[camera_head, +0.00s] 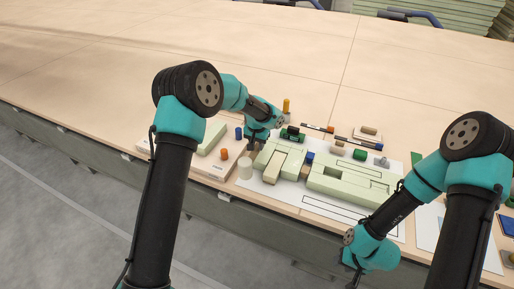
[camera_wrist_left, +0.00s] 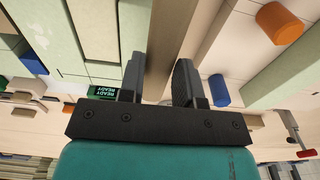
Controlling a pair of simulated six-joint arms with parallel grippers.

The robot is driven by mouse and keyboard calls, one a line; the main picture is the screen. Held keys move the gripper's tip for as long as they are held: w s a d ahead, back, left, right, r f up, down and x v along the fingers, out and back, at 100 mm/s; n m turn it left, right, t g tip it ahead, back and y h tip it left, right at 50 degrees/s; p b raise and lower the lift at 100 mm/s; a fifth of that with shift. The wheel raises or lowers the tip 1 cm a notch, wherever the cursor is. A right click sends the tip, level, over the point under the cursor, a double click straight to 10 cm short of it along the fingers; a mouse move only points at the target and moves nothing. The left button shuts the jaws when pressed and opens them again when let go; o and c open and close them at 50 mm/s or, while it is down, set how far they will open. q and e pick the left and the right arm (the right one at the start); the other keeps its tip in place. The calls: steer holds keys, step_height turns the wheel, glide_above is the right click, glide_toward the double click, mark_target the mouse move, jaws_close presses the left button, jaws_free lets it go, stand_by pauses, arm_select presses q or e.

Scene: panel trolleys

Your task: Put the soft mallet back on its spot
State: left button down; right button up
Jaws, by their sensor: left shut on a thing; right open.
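My left gripper (camera_head: 255,140) is low over the left part of the bench layout. In the left wrist view its two dark fingers (camera_wrist_left: 158,85) are shut on a brown, wood-like bar (camera_wrist_left: 168,40), which looks like the handle of the soft mallet. A pale cream cylinder (camera_head: 245,168) shows just in front of this gripper; it may be the mallet's head, but the join is not clear. My right gripper (camera_head: 354,275) is open, low near the bottom edge, its fingertips hard to make out. The mallet's own spot cannot be told.
Pale green blocks (camera_head: 345,182) lie on a white sheet right of the left gripper. A green READY box (camera_head: 291,133), an orange cylinder (camera_head: 224,153) and a blue cylinder (camera_head: 238,132) stand close by. The far bench top (camera_head: 200,45) is clear.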

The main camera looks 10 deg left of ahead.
mark_target(257, 147)
arm_select(q)
steer(key=shift+w+a, duration=0.15)
steer(key=shift+w, duration=0.45)
steer(key=shift+w, duration=0.25)
steer(key=shift+f, duration=2)
steer(key=c, duration=0.8)
jaws_free()
step_height(257, 147, up, 12)
steer(key=shift+s+a+r, duration=0.1)
steer(key=shift+s+r, duration=0.05)
steer(key=shift+r, duration=0.05)
